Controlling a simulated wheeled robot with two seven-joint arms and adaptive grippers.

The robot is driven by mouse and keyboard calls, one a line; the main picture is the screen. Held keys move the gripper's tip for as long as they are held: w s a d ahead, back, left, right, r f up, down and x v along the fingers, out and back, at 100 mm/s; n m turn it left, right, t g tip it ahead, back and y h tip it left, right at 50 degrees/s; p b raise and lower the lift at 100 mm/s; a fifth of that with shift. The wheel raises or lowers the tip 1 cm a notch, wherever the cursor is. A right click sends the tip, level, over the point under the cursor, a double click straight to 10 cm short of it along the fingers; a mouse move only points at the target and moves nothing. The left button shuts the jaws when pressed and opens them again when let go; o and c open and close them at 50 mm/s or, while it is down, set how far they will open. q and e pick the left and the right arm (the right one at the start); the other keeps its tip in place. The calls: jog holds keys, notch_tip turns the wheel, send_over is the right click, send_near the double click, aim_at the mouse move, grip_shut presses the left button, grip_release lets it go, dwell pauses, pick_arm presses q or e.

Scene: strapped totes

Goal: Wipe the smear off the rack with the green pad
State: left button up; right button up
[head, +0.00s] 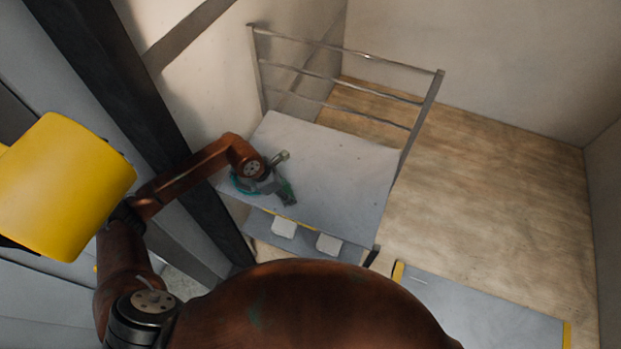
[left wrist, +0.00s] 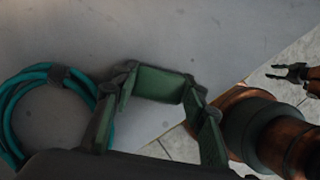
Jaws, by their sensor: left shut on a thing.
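The rack's grey top shelf (head: 335,165) stands beside the wall in the head view, with metal rails behind it. My left gripper (head: 287,196) is low over the shelf's near left part. In the left wrist view, my left gripper (left wrist: 158,105) is shut on the green pad (left wrist: 160,84), which spans between its two fingers. I cannot tell whether the pad touches the shelf. I cannot make out a clear smear; only small dark specks show on the grey surface. My right gripper (left wrist: 290,72) shows at the right edge of the left wrist view, with its fingers apart and empty.
A teal coiled cable (left wrist: 45,75) lies on the shelf beside my left gripper. Two white pieces (head: 284,227) show at the lower level below the shelf's yellow-marked front. A grey platform with yellow ends (head: 480,310) stands at the lower right. The brown floor beyond is clear.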

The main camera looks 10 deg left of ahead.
pick_arm(q)
jog(key=shift+a+r, duration=0.25)
jog(key=shift+w+r+p, duration=0.1)
jog(key=shift+r+p, duration=0.35)
jog(key=shift+r, duration=0.45)
jog(key=shift+r+p, duration=1.4)
jog(key=shift+r, duration=1.45)
jog(key=shift+f, duration=0.1)
